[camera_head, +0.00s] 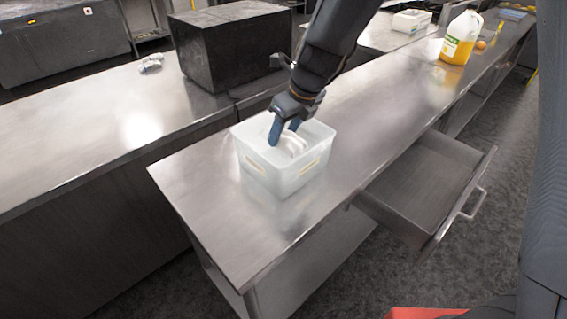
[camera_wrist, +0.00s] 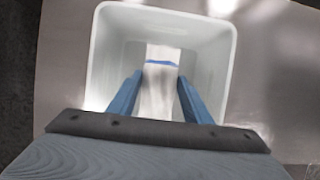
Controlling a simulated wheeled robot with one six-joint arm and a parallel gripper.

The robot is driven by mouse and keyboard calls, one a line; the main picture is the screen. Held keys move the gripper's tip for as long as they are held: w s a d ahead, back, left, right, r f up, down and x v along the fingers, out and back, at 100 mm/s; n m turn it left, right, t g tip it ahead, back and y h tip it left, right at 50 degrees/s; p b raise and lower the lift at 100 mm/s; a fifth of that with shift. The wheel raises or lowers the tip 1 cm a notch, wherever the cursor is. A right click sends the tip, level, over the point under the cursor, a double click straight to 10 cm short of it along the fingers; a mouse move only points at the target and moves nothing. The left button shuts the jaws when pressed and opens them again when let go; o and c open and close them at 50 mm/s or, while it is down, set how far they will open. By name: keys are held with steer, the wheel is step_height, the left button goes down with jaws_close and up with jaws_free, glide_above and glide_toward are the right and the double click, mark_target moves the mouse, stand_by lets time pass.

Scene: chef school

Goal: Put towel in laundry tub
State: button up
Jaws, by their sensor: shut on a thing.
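A white, translucent laundry tub (camera_head: 290,182) stands on the near steel counter; its inside and rim (camera_wrist: 232,50) fill much of the wrist view. A white towel (camera_head: 291,144) is in the tub's opening, below the rim. In the wrist view the towel (camera_wrist: 158,88) hangs between my blue fingers and has a blue stripe at its far end. My gripper (camera_head: 284,129) points down into the tub and is shut on the towel. The tub's front wall partly hides the towel's lower part, and I cannot tell whether it touches the floor of the tub.
The steel counter (camera_head: 215,205) is bare around the tub. An open drawer (camera_head: 425,185) sticks out on its right side. A black box (camera_head: 228,50) stands behind the tub. A jug with yellow liquid (camera_head: 460,40) and a white container (camera_head: 411,22) are farther back.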

mark_target(294, 139)
step_height(294, 139, down, 9)
steer(key=shift+r+b, duration=0.15)
steer(key=shift+b, duration=0.95)
steer(key=o, duration=1.1)
steer(key=shift+r, duration=0.3)
steer(key=p+v, duration=0.1)
steer(key=v, duration=1)
steer(key=shift+s+d+r+p, duration=0.15)
steer(key=shift+p, duration=0.2)
